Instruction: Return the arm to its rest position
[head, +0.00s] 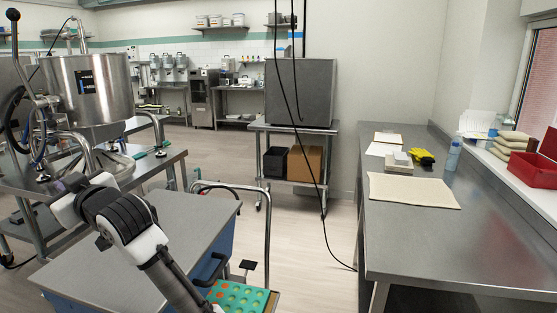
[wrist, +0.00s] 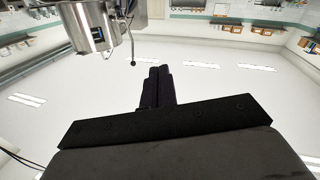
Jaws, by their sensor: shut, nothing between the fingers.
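My gripper (wrist: 158,87) shows in the wrist view as two dark fingers pressed together, with nothing between them. Beyond the fingers is a pale ceiling with bright light panels, and the room appears upside down. In the head view my arm (head: 125,215) rises from the bottom edge and bends at the left, above a grey-topped cart (head: 185,225). My gripper cannot be made out in the head view. The steel depositor kettle (head: 95,88) stands on a table behind my arm; it also shows at the top left of the wrist view (wrist: 88,28).
A steel counter (head: 415,235) at the right holds a cream mat (head: 413,190), yellow gloves (head: 422,157) and a bottle (head: 453,156). Black cables hang mid-room.

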